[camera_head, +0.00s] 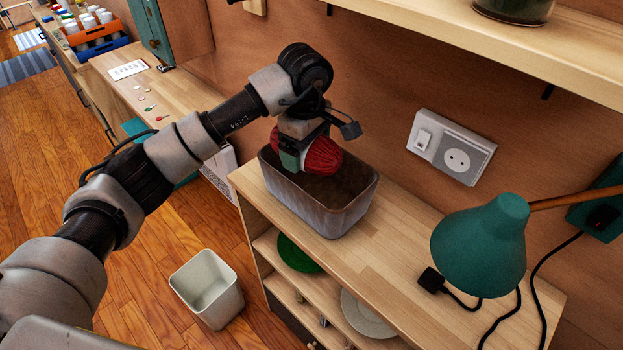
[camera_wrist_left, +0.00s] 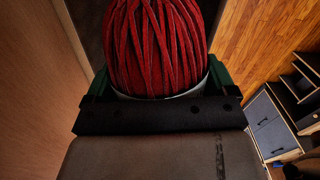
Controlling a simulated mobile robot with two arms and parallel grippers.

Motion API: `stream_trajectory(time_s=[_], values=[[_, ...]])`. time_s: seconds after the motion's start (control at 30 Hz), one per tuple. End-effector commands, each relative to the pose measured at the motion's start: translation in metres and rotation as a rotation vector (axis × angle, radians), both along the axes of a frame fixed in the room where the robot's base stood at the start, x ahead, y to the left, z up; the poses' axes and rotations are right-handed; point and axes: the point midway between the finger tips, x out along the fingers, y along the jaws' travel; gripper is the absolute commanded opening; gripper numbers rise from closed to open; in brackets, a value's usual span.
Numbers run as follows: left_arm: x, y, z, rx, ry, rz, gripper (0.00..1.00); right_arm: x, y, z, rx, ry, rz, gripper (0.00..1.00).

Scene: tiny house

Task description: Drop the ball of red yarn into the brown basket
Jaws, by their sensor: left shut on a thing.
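The ball of red yarn (camera_head: 322,156) is held in my left gripper (camera_head: 300,158), above the opening of the basket. It also fills the upper middle of the left wrist view (camera_wrist_left: 155,45), between the green fingers. The basket (camera_head: 325,205) is a brownish-grey rectangular bin with a dark inside, standing upright on the wooden shelf top. The yarn overlaps the basket's back rim in the head view, and its exact height above the basket is hard to tell. My right gripper is not in view.
The shelf top (camera_head: 410,238) is clear between the basket and a teal lamp (camera_head: 485,245). A wall socket (camera_head: 452,147) is behind. A white bin (camera_head: 208,288) stands on the floor. A long wooden shelf (camera_head: 490,42) overhangs at upper right.

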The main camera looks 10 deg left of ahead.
Motion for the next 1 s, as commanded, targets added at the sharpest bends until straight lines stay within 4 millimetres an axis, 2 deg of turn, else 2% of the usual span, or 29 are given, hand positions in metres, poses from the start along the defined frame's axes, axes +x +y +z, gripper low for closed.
stream_trajectory(time_s=[0.1, 0.23, 0.63, 0.67, 0.73, 1.0], values=[[0.0, -0.001, -0.017, -0.001, 0.0, 0.0, 0.61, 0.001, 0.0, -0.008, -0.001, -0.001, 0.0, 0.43], [0.0, -0.001, -0.027, -0.002, -0.001, 0.001, 0.61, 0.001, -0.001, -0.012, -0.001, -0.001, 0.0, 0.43], [0.0, -0.001, -0.032, -0.001, -0.002, 0.0, 0.61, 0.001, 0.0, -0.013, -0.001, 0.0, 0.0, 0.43], [0.0, -0.001, -0.032, -0.001, -0.002, 0.0, 0.87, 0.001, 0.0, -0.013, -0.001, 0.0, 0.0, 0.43], [0.0, -0.001, -0.032, -0.001, -0.002, 0.0, 0.98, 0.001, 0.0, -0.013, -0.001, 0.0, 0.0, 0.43], [0.0, 0.0, -0.032, 0.0, -0.001, 0.0, 1.0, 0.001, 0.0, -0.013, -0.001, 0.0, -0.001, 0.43]])
